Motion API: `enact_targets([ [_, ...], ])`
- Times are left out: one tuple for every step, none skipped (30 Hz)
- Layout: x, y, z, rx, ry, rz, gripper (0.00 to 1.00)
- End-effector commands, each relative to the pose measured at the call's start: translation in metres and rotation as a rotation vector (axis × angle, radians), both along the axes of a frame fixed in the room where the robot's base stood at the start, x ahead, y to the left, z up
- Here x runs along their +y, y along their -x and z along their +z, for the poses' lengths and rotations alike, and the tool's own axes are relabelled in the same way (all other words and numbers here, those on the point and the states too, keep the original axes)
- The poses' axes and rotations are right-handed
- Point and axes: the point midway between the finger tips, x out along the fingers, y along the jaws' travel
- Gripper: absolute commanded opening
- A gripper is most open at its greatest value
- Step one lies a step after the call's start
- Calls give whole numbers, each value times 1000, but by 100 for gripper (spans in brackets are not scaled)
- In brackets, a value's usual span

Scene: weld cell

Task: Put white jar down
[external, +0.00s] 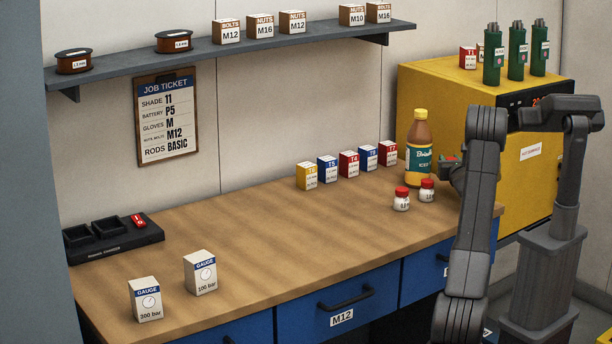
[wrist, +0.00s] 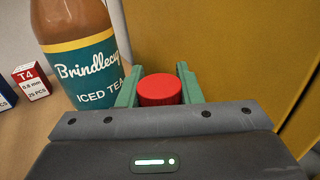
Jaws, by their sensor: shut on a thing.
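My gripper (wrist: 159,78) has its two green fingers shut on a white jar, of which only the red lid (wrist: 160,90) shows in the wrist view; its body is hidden. In the external view my gripper (external: 449,160) is beside the iced tea bottle (external: 418,165), to its right, mostly hidden by my arm. Two other white jars with red lids stand on the bench in front of the bottle, one at the left (external: 401,202) and one at the right (external: 427,193). I cannot tell whether the held jar touches the bench.
The iced tea bottle (wrist: 88,60) is close to the left finger. A row of several small boxes (external: 348,164) stands left of it on the wooden bench (external: 270,230). The yellow machine (external: 430,95) is close behind. The bench's middle is clear; two gauge boxes (external: 200,273) stand front left.

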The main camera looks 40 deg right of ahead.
Motion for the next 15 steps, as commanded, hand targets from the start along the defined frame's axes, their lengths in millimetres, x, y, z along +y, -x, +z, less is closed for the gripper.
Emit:
enact_targets([
  [0,0,-3,0,0,0,4],
  [0,0,-5,1,0,0,4],
  [0,0,-9,2,0,0,4],
  [0,0,-12,2,-1,0,4],
  [0,0,-16,2,-2,0,4],
  [0,0,-21,1,-2,-1,4],
  [0,0,-26,2,-2,0,4],
  [0,0,-31,3,-3,0,4],
  [0,0,-37,2,-2,0,4],
  [0,0,-39,2,-1,0,4],
  [0,0,-41,1,-1,-1,4],
  [0,0,-41,0,0,-1,4],
  [0,0,-41,1,1,-1,4],
  [0,0,-41,0,1,0,4],
  [0,0,-40,0,1,0,4],
])
